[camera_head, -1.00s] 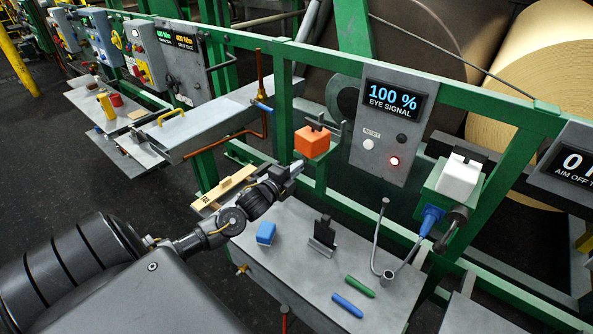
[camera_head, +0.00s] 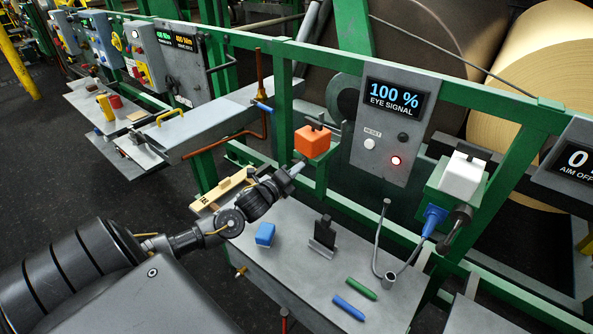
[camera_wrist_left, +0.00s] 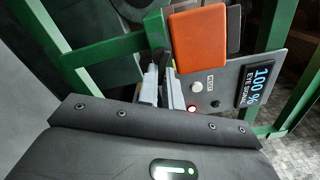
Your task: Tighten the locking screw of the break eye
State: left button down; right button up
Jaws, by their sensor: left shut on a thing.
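The break eye is an orange box (camera_head: 312,141) on a green bracket of the frame, and it shows large in the left wrist view (camera_wrist_left: 198,38). My left gripper (camera_head: 299,166) is at the lower left of the orange box, at the bracket. In the left wrist view its two pale fingers (camera_wrist_left: 161,78) are shut on a small dark piece below and left of the box. This appears to be the locking screw, mostly hidden by the fingers. My right gripper is not in view.
A grey panel (camera_head: 370,168) reads 100 % EYE SIGNAL, with a white reset button and a lit red lamp. A white box (camera_head: 461,178) is mounted right. The grey table (camera_head: 290,285) below holds a blue block (camera_head: 265,233), a dark stand (camera_head: 323,236), markers and a bent tool.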

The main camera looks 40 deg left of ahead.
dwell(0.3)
pick_arm(q)
jog(key=c, duration=1.6)
grip_release()
jog(key=shift+o, duration=0.2)
jog(key=shift+s, duration=0.1)
jog(key=s+b, duration=0.3)
jog(key=s, duration=0.7)
jog(key=shift+s+d, duration=0.15)
jog(key=shift+s, duration=0.15)
